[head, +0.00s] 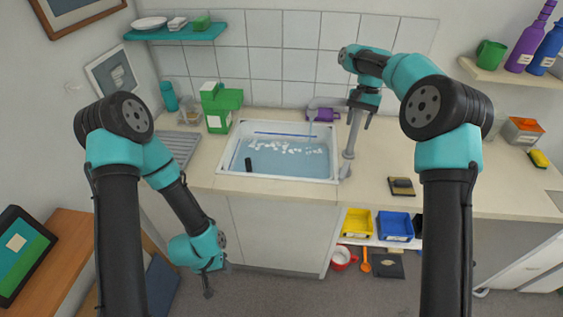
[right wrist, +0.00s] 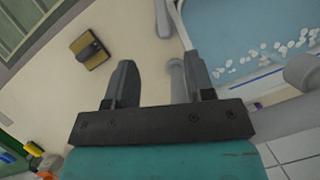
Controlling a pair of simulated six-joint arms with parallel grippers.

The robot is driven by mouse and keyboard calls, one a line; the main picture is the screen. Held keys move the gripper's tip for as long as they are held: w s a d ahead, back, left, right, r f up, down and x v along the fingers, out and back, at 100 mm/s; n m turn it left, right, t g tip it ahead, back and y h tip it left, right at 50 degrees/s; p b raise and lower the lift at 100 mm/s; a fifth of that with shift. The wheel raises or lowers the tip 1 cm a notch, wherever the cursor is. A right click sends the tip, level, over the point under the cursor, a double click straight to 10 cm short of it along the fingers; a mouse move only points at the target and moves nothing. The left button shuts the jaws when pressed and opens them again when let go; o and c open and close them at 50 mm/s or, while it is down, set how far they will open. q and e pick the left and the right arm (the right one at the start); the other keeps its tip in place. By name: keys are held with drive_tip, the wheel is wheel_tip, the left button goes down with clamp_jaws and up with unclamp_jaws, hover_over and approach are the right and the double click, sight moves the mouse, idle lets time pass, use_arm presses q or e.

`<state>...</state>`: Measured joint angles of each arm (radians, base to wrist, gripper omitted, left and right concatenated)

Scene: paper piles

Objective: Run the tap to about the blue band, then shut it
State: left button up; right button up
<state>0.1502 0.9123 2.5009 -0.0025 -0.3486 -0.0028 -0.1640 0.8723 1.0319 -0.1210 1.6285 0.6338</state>
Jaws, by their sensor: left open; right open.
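The white sink (head: 228,160) holds water (head: 275,163) with white foam bits. The blue band (head: 285,135) runs along its back inner wall, just above the water. The grey tap (head: 350,143) stands at the sink's right edge, its spout (head: 326,102) reaching over the basin. A pale bluish streak (head: 311,118) shows under the spout, like a thin stream. My right gripper (head: 364,120) is open at the tap's top; in the right wrist view its fingers (right wrist: 158,80) stand apart with a grey tap part between them, contact unclear. My left gripper (head: 208,292) hangs low before the cabinet, open.
A green carton (head: 218,107) and a ribbed drainer (head: 180,145) stand left of the sink. A purple bottle (head: 322,115) lies behind it. A dark sponge-like block (head: 402,187) lies on the counter to the right. Yellow (head: 357,222) and blue (head: 395,226) bins sit below.

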drive_tip(key=shift+a+f, duration=0.1)
drive_tip(key=shift+a, duration=0.05)
drive_tip(key=shift+c, duration=1.3)
drive_tip(key=shift+s+a+f+h, duration=0.15)
drive_tip(key=shift+a+f+h, duration=0.1)
drive_tip(key=shift+h, duration=0.15)
drive_tip(key=shift+c, duration=0.8)
drive_tip(key=s+a+f+h, duration=0.1)
drive_tip(key=a+h, duration=0.1)
drive_tip(key=s+a+f+m+t+h, duration=0.1)
drive_tip(key=a+f+h, duration=0.1)
drive_tip(key=s+a+f+t+h, duration=0.1)
drive_tip(key=a, duration=0.2)
drive_tip(key=shift+a+f+m+h, duration=0.1)
drive_tip(key=shift+f+m+h, duration=0.3)
clamp_jaws()
drive_tip(key=s+a+f+t+h, duration=0.2)
drive_tip(key=s+a+f+t, duration=0.1)
drive_tip(key=a, duration=0.4)
drive_tip(key=shift+s+a+t, duration=0.2)
drive_tip(key=shift+a+t, duration=0.2)
drive_tip(key=shift+t, duration=0.3)
